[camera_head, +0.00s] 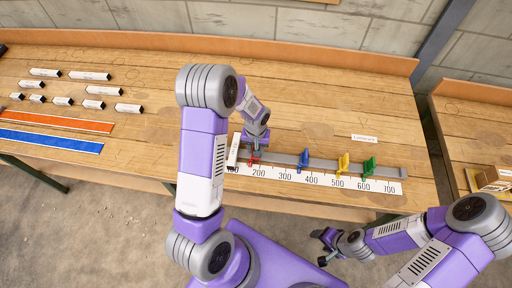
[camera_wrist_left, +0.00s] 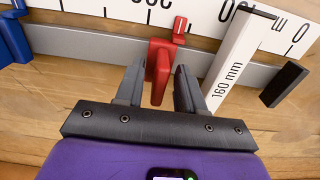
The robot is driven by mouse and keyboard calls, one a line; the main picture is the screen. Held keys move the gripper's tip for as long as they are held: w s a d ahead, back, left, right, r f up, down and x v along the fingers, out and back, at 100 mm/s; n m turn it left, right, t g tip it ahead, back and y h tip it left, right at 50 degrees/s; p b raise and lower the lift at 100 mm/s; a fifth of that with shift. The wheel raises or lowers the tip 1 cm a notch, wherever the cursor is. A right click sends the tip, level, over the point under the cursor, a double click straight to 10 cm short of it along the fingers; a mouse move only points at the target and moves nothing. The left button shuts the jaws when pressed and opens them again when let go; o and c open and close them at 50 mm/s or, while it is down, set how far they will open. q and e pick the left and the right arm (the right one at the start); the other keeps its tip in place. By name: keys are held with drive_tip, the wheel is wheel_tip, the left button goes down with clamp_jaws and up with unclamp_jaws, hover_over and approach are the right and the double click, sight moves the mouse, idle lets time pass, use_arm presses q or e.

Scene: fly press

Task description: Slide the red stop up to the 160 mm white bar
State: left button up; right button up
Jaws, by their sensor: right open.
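The red stop (camera_head: 254,158) sits on the grey rail (camera_head: 330,167) near the 200 mark. In the left wrist view the red stop (camera_wrist_left: 159,70) stands between the fingers of my left gripper (camera_wrist_left: 160,85), which are apart with a gap on the stop's right side. In the head view my left gripper (camera_head: 255,147) partly hides the stop. The 160 mm white bar (camera_wrist_left: 236,60) is to the right of the stop there, with my right finger between them. The bar (camera_head: 233,150) lies across the rail's left end. My right gripper (camera_head: 321,248) is open and empty, off the table's front edge.
Blue (camera_head: 303,160), yellow (camera_head: 343,163) and green (camera_head: 369,165) stops sit farther right on the rail, above a white scale (camera_head: 320,180). Several white bars (camera_head: 90,76), an orange strip (camera_head: 55,120) and a blue strip (camera_head: 50,140) lie at left.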

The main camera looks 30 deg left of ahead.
use_arm(q)
drive_tip(key=shift+r, duration=0.1)
wheel_tip(320, 180, up, 7)
drive_tip(key=shift+r+p, duration=0.2)
drive_tip(key=shift+p, duration=0.15)
use_arm(e)
drive_tip(key=shift+r, duration=0.4)
